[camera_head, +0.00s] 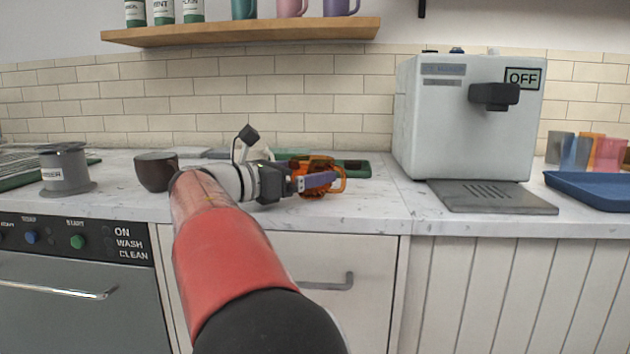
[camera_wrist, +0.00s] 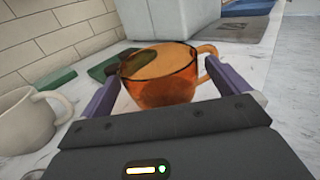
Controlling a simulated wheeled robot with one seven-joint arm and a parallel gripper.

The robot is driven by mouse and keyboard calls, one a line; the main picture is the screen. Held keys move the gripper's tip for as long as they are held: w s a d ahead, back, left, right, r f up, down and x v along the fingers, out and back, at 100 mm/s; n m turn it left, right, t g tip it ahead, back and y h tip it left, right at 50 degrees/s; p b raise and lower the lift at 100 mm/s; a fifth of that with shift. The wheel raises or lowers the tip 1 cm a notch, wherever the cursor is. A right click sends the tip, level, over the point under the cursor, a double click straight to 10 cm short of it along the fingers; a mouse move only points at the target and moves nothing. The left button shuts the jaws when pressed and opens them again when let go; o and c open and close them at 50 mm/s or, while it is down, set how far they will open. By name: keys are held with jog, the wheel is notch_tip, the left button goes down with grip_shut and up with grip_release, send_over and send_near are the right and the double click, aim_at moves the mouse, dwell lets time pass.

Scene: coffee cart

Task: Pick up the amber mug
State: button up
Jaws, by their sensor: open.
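The amber mug (camera_head: 318,167) is see-through orange and stands upright on the white marble counter, in front of a green mat. In the wrist view the amber mug (camera_wrist: 162,88) sits between my gripper's two purple fingers, with its handle at the upper right. My gripper (camera_head: 312,182) reaches the mug from the left in the head view, and one purple finger crosses in front of it. My gripper (camera_wrist: 160,95) is open in the wrist view, one finger on each side of the mug. I cannot tell whether either finger touches it.
A cream mug (camera_wrist: 30,125) stands close to the left finger. A dark brown cup (camera_head: 156,172) and a grey canister (camera_head: 66,170) stand further left. The white coffee machine (camera_head: 455,120) stands to the right, with bare counter (camera_head: 385,205) before it. A shelf (camera_head: 245,32) hangs above.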

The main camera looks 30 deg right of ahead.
jog(key=c, duration=1.1)
jog(key=shift+o, duration=0.2)
jog(key=shift+r, duration=0.1)
notch_tip(320, 180, up, 20)
jog(key=p, duration=0.5)
jog(key=shift+p, duration=0.4)
